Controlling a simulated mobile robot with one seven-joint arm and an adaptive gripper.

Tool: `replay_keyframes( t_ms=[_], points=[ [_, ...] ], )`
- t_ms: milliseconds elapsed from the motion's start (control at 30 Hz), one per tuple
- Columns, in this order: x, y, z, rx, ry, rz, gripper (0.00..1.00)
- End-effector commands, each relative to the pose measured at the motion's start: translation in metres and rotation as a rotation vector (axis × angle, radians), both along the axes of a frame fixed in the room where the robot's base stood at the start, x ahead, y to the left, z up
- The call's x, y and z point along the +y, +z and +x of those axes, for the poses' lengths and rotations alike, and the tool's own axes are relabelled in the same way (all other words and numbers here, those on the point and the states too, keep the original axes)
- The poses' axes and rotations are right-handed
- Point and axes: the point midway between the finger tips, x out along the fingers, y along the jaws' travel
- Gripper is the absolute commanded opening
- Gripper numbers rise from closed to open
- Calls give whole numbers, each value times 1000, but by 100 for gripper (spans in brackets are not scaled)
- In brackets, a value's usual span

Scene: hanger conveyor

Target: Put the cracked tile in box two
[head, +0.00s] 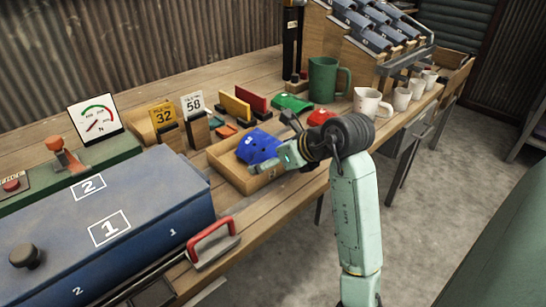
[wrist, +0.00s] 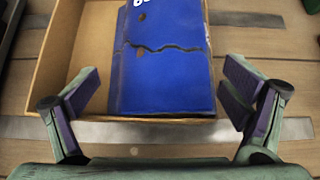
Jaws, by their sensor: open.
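The cracked tile (head: 258,147) is blue and curved, and lies in a shallow wooden tray (head: 232,177) in mid-bench. In the wrist view the tile (wrist: 160,80) shows a dark jagged crack across it, dark spots and part of a white marking. My gripper (wrist: 162,72) is open, with one finger on each side of the tile's near part and gaps to both. In the head view my gripper (head: 287,152) is at the tray's right side. A blue-grey chest (head: 150,195) at front left bears labels 1 and 2 on its lid and front; its inside is hidden.
A red handle (head: 210,240) sticks out at the chest's right. Number cards 32 (head: 163,115) and 58 (head: 192,104) stand behind the tray.

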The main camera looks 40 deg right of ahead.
Motion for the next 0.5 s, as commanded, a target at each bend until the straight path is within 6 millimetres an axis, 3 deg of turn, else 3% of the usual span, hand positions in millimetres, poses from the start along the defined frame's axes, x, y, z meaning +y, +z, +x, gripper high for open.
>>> replay_keyframes(
  t_ms=[233,500],
  points=[
    [-2,8,-9,-2,-3,-4,93],
    [-6,44,-51,-3,-5,-7,93]
  ],
)
